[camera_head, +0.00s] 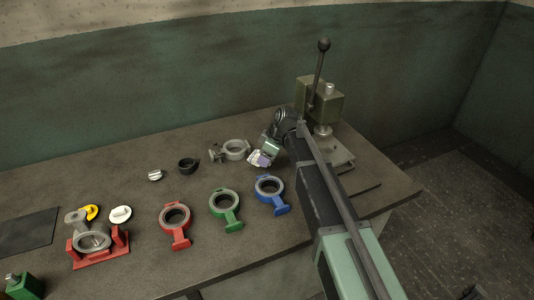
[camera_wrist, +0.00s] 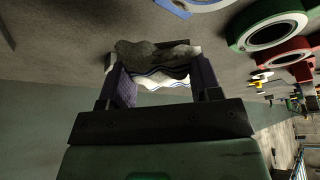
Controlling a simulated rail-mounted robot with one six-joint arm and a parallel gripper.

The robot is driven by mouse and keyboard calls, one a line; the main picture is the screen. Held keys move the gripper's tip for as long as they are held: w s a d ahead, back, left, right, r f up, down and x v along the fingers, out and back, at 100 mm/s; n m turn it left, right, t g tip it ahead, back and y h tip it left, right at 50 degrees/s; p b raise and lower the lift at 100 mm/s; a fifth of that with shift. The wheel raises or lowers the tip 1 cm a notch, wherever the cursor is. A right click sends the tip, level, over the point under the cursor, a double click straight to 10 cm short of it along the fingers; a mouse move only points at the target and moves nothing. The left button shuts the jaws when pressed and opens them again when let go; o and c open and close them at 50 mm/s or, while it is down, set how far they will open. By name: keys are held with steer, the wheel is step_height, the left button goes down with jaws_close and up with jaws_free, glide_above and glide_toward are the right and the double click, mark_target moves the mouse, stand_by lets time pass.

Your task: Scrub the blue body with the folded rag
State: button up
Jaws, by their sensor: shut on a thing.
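The blue body (camera_head: 279,209) is a ring-shaped casting with a short foot, lying flat on the bench at the right end of a row of three. Part of it shows at the top edge of the wrist view (camera_wrist: 176,8). My gripper (camera_head: 263,158) is above the bench, just behind and left of the blue body and apart from it. In the wrist view my gripper (camera_wrist: 158,82) is shut on the folded rag (camera_wrist: 150,55), which is grey and white with dark stripes and spans between the purple-padded fingers. The rag's underside is hidden.
A green body (camera_head: 232,222) and a red body (camera_head: 180,242) lie left of the blue one. A grey ring (camera_head: 236,150) and a black ring (camera_head: 188,165) lie behind. A press (camera_head: 322,100) stands at the back right. A red fixture (camera_head: 98,258) holds a grey casting at left.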

mark_target(266, 176)
step_height(266, 176, down, 5)
steer(key=b, duration=0.4)
steer(key=shift+s+d+r, duration=0.15)
steer(key=shift+s+d, duration=0.15)
steer(key=shift+s, duration=0.3)
steer(key=shift+s+d+r, duration=0.1)
steer(key=shift+s+d, duration=0.15)
steer(key=shift+s, duration=0.35)
steer(key=shift+s+d, duration=0.35)
steer(key=shift+s, duration=0.3)
steer(key=shift+w+a, duration=0.45)
steer(key=shift+w, duration=0.45)
steer(key=shift+w+a, duration=0.4)
steer(key=shift+w, duration=0.45)
steer(key=shift+w+a+r+p, duration=0.15)
steer(key=shift+r+p, duration=0.1)
steer(key=shift+p, duration=0.2)
step_height(266, 176, up, 7)
steer(key=p, duration=0.7)
steer(key=shift+f, duration=0.1)
